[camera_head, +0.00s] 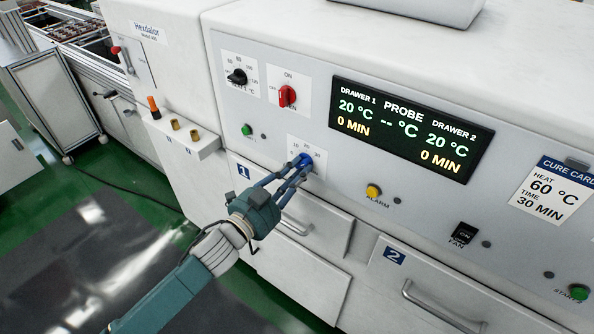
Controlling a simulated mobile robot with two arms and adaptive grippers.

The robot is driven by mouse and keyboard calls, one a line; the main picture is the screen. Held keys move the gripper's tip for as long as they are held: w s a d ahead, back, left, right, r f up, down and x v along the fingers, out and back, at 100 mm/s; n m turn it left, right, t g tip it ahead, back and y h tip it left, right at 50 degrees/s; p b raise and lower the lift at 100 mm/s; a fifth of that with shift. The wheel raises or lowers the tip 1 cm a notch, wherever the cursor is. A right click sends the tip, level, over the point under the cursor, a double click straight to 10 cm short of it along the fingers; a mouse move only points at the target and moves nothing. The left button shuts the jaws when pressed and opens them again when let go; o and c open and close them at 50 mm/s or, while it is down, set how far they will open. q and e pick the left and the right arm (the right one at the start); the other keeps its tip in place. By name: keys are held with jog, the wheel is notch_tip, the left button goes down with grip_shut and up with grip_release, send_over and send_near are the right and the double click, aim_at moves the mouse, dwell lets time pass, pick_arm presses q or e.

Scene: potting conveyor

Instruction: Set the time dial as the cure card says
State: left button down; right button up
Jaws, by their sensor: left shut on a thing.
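The cure card (549,190) at the right reads HEAT 60 °C and TIME 30 MIN. The display (411,130) shows 20 °C and 0 MIN for both drawers. My right gripper is not in view.
A black heat knob (237,77) and red switch (287,96) are above the dial. Drawer 1 (310,232) and drawer 2 (420,285) lie below. A yellow alarm button (374,191) and fan switch (464,233) are to the right.

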pick_arm(q)
jog(key=c, duration=1.6)
grip_release()
jog(key=v, duration=1.2)
